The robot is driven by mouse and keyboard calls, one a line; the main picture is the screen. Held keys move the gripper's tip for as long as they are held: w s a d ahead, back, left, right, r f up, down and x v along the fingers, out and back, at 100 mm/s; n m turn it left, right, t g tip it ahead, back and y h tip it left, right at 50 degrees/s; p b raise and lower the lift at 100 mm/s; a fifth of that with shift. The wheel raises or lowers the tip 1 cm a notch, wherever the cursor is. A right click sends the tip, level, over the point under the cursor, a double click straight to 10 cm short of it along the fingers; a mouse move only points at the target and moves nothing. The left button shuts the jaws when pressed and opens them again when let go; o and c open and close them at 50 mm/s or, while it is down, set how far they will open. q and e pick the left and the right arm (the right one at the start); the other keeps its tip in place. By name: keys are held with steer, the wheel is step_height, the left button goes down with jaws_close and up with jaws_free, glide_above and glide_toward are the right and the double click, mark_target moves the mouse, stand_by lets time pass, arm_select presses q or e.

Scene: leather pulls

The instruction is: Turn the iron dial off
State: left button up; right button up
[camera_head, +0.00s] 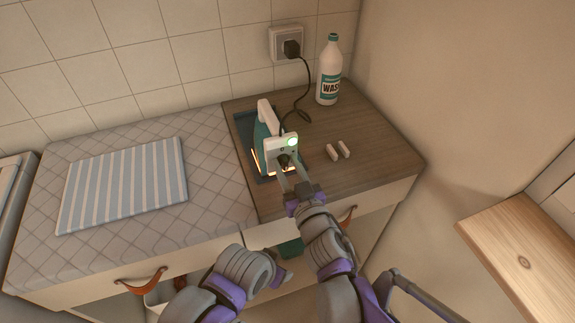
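A teal and white iron (266,131) stands on a dark rest on the wooden part of the counter, with its back end toward me. A green light (292,142) glows on its white back face. The dark dial (283,160) is low on that face, partly hidden by my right gripper. My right gripper (286,167) has its fingertips at the dial; whether they touch or close on it is too small to tell. My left gripper (281,272) is low, in front of the cabinet, away from the iron; its fingers are not clear.
A black cord runs from the iron to a wall socket (286,46). A white bottle (329,72) stands behind, and two small pale pieces (338,150) lie right of the iron. A striped cloth (125,185) lies on the padded left side. Leather pulls (140,281) hang on the drawer fronts.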

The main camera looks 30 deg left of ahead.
jaws_close()
